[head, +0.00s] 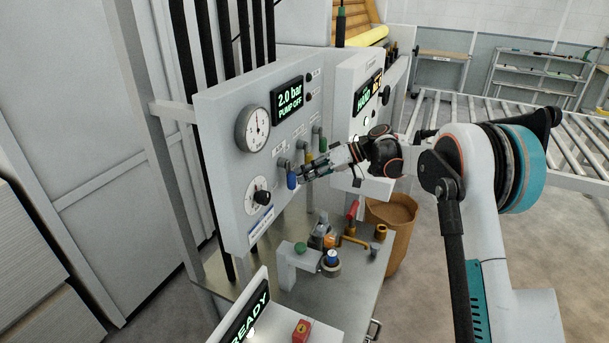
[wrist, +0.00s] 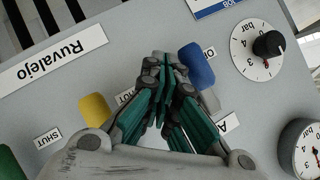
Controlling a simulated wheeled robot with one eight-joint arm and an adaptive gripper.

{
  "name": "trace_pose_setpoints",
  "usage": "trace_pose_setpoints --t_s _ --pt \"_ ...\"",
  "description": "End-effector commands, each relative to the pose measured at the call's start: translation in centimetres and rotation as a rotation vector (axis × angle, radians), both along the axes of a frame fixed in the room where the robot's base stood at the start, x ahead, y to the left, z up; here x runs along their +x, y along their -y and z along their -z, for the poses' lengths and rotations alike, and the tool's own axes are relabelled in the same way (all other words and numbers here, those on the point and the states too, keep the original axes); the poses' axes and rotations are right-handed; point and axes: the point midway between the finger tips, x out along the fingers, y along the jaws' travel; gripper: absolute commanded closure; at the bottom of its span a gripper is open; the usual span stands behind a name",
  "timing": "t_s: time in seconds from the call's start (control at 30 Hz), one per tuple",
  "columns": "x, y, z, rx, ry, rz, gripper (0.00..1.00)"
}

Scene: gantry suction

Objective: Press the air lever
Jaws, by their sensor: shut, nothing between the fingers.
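A row of three levers is on the grey panel (head: 225,165). The blue lever (head: 292,181) is nearest, with the yellow lever (head: 309,157) and green lever (head: 322,145) behind it. My gripper (head: 303,176) is shut and empty, its tips close beside the blue lever. In the wrist view the shut fingertips (wrist: 165,62) lie just left of the blue lever (wrist: 197,65), and I cannot tell whether they touch it. A label (wrist: 228,125) starting with "A" shows by the blue lever, partly hidden. The yellow lever (wrist: 95,107) is left of the fingers.
The panel display (head: 290,101) reads 2.0 bar, PUMP OFF. A gauge (head: 254,128) and a dial with a black knob (head: 258,199) sit left of the levers. A second panel (head: 350,85) stands behind.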

Motion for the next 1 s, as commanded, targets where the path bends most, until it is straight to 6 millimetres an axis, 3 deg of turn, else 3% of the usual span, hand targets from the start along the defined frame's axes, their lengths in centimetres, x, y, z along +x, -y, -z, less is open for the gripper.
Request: trace_pose_setpoints --t_s 0.17,0.6,1.0 --pt "0.2 1.9 -0.9 0.0 0.0 0.003 1.0" --pt "0.8 9.1 -4.7 0.0 -0.001 0.002 1.0" --pt "0.9 10.5 -5.4 0.0 0.0 0.0 1.0"
